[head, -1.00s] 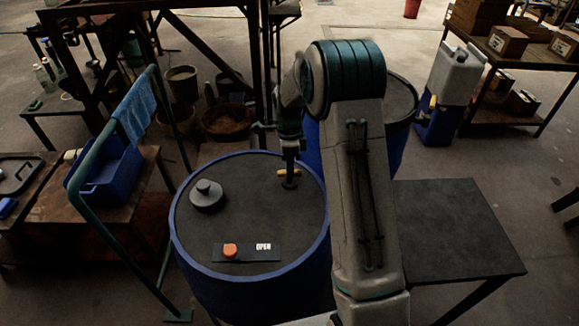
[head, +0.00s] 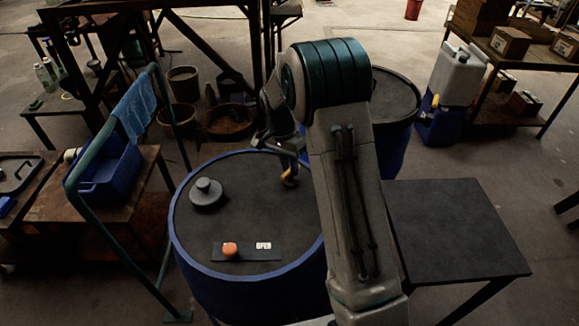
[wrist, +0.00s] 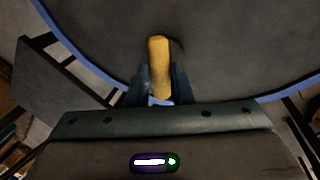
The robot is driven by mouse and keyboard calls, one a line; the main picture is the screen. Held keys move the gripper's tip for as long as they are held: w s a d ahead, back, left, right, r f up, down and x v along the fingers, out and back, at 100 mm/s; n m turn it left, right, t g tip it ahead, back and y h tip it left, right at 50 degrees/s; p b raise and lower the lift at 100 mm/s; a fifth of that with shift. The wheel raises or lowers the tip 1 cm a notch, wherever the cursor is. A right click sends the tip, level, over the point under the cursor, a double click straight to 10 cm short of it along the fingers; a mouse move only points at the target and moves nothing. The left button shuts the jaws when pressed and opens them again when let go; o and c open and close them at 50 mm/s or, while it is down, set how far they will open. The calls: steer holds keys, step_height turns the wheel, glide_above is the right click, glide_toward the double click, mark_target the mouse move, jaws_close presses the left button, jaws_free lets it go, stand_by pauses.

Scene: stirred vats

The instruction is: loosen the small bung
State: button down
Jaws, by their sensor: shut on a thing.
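The small bung has a yellow bar handle (head: 290,176) and sits near the far right of the dark top of the blue-rimmed vat (head: 180,248). My gripper (head: 289,166) reaches down to it from above. In the wrist view the yellow handle (wrist: 159,58) stands between the two dark fingers of my gripper (wrist: 161,86), which are shut on it. The handle's far end sticks out past the fingers. The bung's base is mostly hidden under the handle.
A larger grey round cap (head: 206,193) is on the left of the vat top. A plate with an orange knob (head: 230,249) and an "OPEN" label is near its front. A green rail (head: 110,235) stands left; a dark table (head: 455,225) is right.

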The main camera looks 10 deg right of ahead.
steer(key=n+b, duration=0.1)
steer(key=n, duration=0.3)
steer(key=shift+a+n+t+h, duration=0.1)
steer(key=shift+n+t+h, duration=0.2)
steer(key=shift+t, duration=0.1)
steer(key=shift+n+t+b, duration=0.3)
steer(key=shift+n+b, duration=0.05)
steer(key=shift+n, duration=1.25)
steer(key=shift+r, duration=0.1)
steer(key=c, duration=1.3)
jaws_free()
step_height(320, 180, up, 14)
steer(key=a, duration=0.2)
steer(key=shift+w+a+f, duration=0.2)
steer(key=shift+a+f, duration=0.05)
steer(key=shift+a, duration=0.15)
steer(key=shift+s, duration=0.1)
